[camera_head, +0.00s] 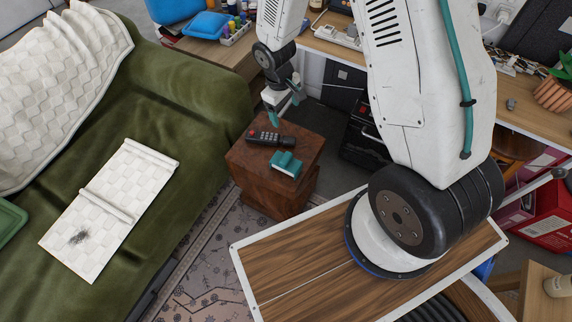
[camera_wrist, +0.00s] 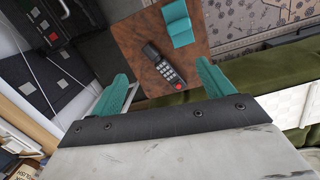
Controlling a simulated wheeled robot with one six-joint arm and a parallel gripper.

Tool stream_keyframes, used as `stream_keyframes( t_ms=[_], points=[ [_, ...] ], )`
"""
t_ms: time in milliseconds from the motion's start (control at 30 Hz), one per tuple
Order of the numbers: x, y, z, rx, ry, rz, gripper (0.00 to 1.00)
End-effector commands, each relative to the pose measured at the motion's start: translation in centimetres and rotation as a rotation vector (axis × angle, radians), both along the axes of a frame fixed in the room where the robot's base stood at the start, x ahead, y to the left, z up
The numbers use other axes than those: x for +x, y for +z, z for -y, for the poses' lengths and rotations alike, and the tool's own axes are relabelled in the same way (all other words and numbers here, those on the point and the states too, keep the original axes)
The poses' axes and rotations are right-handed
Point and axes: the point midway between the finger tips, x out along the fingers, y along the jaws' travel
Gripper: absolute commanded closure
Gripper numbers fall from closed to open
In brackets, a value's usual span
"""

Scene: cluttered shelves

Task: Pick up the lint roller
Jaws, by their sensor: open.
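I cannot make out a lint roller in either view. A black handset with a keypad and a red button (camera_head: 270,138) lies on a small brown side table (camera_head: 245,160); it also shows in the wrist view (camera_wrist: 160,63). A teal folded item (camera_head: 286,164) lies beside it, and in the wrist view (camera_wrist: 179,22) it is beyond the handset. My gripper (camera_head: 283,103) is above the back edge of the side table. In the wrist view its teal fingers (camera_wrist: 163,70) are spread apart with nothing between them.
A green sofa (camera_head: 195,85) with a white checked cloth (camera_head: 140,180) bearing a dark smudge stands at the left. A cluttered desk (camera_head: 325,45) runs behind. A black case (camera_head: 365,138) stands right of the side table. Patterned rug (camera_head: 205,265) lies in front.

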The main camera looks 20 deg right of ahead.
Motion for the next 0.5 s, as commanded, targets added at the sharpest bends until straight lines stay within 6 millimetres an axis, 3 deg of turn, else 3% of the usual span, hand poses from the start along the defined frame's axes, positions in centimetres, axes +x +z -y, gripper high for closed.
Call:
stream_keyframes(
  t_ms=[33,200,300,500],
  points=[
    [-0.3,-3.0,-0.3,0.005,0.025,-0.023,0.2],
    [-1.4,-10.6,-1.3,0.032,0.098,-0.055,0.2],
    [-2.1,-13.6,-1.6,0.045,0.126,-0.068,0.2],
    [-3.0,-16.7,-1.9,0.058,0.15,-0.077,0.2]
  ],
)
